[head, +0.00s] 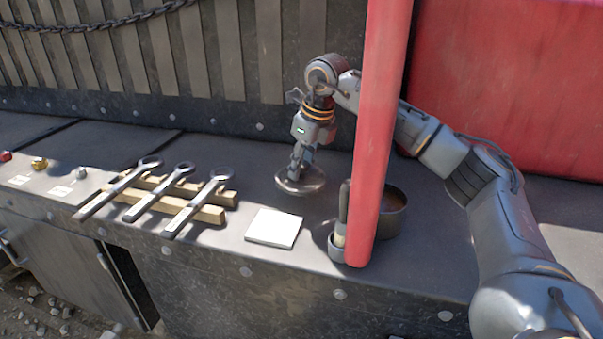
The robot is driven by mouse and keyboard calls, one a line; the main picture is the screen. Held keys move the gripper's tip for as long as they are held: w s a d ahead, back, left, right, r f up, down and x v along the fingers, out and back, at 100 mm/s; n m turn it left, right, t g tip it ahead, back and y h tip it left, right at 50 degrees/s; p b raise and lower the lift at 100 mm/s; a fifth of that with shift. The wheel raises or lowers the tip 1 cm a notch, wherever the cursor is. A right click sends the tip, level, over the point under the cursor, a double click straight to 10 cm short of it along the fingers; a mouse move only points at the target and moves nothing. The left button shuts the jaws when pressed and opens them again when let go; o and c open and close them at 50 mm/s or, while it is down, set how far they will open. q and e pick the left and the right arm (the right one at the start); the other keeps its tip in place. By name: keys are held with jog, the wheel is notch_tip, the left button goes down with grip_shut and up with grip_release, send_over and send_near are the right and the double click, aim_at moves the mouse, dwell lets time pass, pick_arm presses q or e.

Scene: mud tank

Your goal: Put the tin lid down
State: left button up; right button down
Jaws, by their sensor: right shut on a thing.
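The round metal tin lid (300,183) is at the back of the dark bench, right of the wrenches. My right gripper (299,172) points down from above and is shut on the lid at its middle. The lid looks level and close to the bench top; I cannot tell whether it touches. An open round tin (393,222) stands to the right, partly hidden behind a red post. My left gripper is not in view.
The red post (372,130) rises in front of the tin. A small cup with a brush (339,238) stands at its foot. A white square pad (273,228) lies in front of the lid. Several wrenches (168,193) rest on wooden strips (200,211) at left.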

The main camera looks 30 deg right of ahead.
aim_at(302, 180)
jog(key=shift+w+d+f, duration=0.25)
jog(key=shift+w+f, duration=0.1)
jog(key=shift+f, duration=0.2)
jog(key=shift+d+p+x, duration=0.2)
jog(key=shift+p+x, duration=0.1)
jog(key=shift+x, duration=0.65)
jog(key=shift+d+p+x, duration=0.2)
jog(key=shift+p+x, duration=0.05)
jog(key=shift+x, duration=0.75)
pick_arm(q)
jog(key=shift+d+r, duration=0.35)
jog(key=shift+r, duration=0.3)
pick_arm(e)
jog(key=shift+s, duration=0.25)
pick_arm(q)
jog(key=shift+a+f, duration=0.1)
pick_arm(e)
jog(key=shift+f, duration=0.15)
jog(key=c, duration=1)
grip_release()
pick_arm(q)
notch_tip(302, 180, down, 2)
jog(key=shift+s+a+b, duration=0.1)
jog(key=shift+b, duration=1)
pick_arm(e)
jog(key=v, duration=1.2)
